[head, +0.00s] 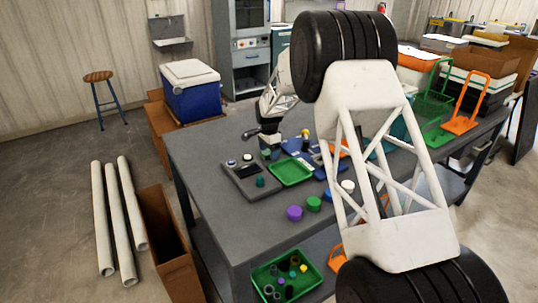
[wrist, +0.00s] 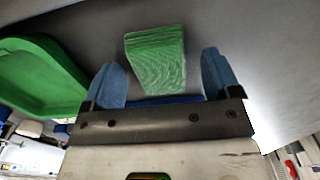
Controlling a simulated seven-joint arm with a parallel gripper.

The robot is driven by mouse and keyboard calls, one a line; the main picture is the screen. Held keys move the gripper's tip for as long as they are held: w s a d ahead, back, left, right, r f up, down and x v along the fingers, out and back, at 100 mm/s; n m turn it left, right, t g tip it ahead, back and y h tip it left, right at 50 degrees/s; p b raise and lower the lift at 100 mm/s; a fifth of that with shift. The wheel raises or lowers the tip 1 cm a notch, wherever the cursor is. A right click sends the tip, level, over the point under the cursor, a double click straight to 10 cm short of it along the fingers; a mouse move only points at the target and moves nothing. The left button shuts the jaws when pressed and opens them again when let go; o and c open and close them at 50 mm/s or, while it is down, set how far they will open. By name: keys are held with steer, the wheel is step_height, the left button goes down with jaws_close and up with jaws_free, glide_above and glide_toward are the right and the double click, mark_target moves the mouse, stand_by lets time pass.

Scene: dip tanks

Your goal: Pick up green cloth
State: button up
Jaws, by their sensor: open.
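The green cloth (wrist: 155,62) looks like a folded, layered block with a fine wavy texture. In the wrist view it lies on the grey table, beyond my gripper (wrist: 161,64) and in line with the gap between its two blue fingers. The fingers are apart, one on each side of the cloth in the picture, and nothing is seen held. Whether they reach down beside the cloth cannot be told. In the head view my gripper (head: 270,152) is low over the table's far left part, and I cannot make out the cloth there.
A green tray (head: 290,173) lies close to my gripper; it also shows at left in the wrist view (wrist: 40,75). A dark grey tray (head: 247,184) with small items is nearer. A purple cylinder (head: 295,213) and green cylinder (head: 314,204) stand in front.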

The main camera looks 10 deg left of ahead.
mark_target(269, 151)
steer(key=c, duration=1)
steer(key=shift+r, duration=0.2)
steer(key=shift+r, duration=0.6)
step_height(269, 151, up, 2)
steer(key=shift+r, duration=0.1)
steer(key=s+d, duration=0.2)
steer(key=s, duration=0.3)
steer(key=s+d, duration=0.2)
steer(key=s, duration=0.2)
steer(key=s+d+r, duration=0.1)
steer(key=s+d, duration=0.1)
steer(key=s, duration=0.3)
steer(key=shift+s+d+r, duration=0.1)
steer(key=shift+s+d, duration=0.15)
steer(key=shift+s, duration=0.05)
